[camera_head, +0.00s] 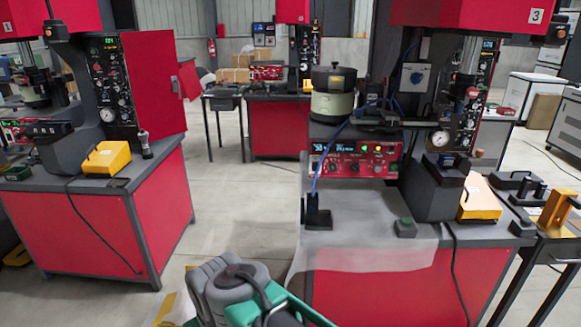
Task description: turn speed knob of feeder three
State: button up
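The station with the sign "3" (536,16) stands at right. On its table is a bowl feeder, a dark bowl on a pale green base (332,100). The labels on the knobs are too small to read, so I cannot tell which is the speed knob. Part of my arm, grey and green, shows at the bottom centre, apart from the box. My gripper's fingertips cannot be seen.
A blue cable runs from the feeder down to a black block (317,214) on the table's front left. Another red station (110,220) stands at left. Open floor (235,210) lies between the stations.

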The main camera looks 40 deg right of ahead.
aim_at(332, 166)
jog(key=z, duration=0.2)
jog(key=i, duration=1.05)
jog(key=z, duration=0.65)
